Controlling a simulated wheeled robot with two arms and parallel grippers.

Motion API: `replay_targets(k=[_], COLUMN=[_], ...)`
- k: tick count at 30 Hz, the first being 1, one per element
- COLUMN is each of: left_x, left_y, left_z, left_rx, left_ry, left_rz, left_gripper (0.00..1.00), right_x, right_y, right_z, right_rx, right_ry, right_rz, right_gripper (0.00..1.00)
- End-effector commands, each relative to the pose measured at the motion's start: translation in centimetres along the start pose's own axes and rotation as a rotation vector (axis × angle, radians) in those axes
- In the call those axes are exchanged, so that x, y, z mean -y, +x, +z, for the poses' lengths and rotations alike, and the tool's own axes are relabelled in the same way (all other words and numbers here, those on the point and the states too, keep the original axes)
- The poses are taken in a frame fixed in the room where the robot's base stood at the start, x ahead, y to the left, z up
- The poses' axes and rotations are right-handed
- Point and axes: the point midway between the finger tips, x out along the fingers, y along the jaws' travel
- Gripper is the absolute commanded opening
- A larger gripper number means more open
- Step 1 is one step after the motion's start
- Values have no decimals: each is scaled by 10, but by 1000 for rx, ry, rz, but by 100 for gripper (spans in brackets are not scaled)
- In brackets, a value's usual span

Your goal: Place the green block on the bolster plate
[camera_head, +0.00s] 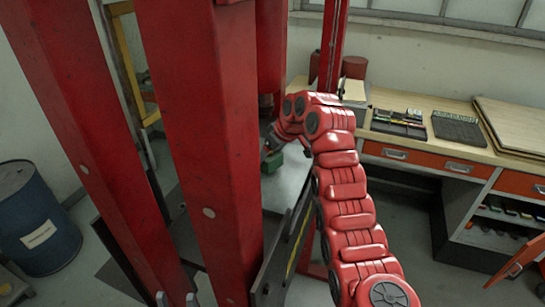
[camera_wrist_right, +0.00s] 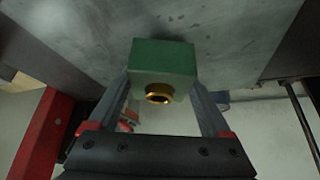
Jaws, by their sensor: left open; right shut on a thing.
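The green block (camera_head: 272,162) shows in the head view behind the red press column, at the end of my right arm. My right gripper (camera_head: 272,142) is partly hidden by the column. In the right wrist view the block (camera_wrist_right: 163,57) sits between the two fingers of my right gripper (camera_wrist_right: 163,90), which is shut on it. A brass round part (camera_wrist_right: 159,93) shows on the block's near face. The pale grey bolster plate (camera_head: 288,184) lies around and below the block; I cannot tell whether they touch.
Thick red press columns (camera_head: 200,130) stand in front of the plate and hide part of it. A workbench (camera_head: 440,150) with trays and drawers is at the right. A blue drum (camera_head: 35,220) stands at the left.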

Motion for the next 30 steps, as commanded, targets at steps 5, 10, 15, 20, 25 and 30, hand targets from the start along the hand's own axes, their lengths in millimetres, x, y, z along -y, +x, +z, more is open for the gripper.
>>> replay_targets(k=[5, 10, 15, 20, 25, 30], left_x=[1, 1, 1, 1, 1, 1], left_y=[15, 20, 19, 18, 18, 16], left_z=[-3, -3, -3, -3, -3, -3], left_rx=[0, 0, 0, 0, 0, 0], left_ry=[0, 0, 0, 0, 0, 0], left_rz=[0, 0, 0, 0, 0, 0], left_gripper=[50, 50, 50, 50, 50, 50], right_x=[2, 1, 1, 1, 1, 1], right_y=[3, 19, 19, 20, 20, 19], right_z=[-18, -7, -8, -6, -6, -6], right_rx=[0, 0, -3, -1, 0, 0], right_ry=[-5, -4, -5, -4, -4, -3], right_rz=[1, 1, 2, 2, 1, 2], right_gripper=[0, 0, 0, 93, 100, 100])
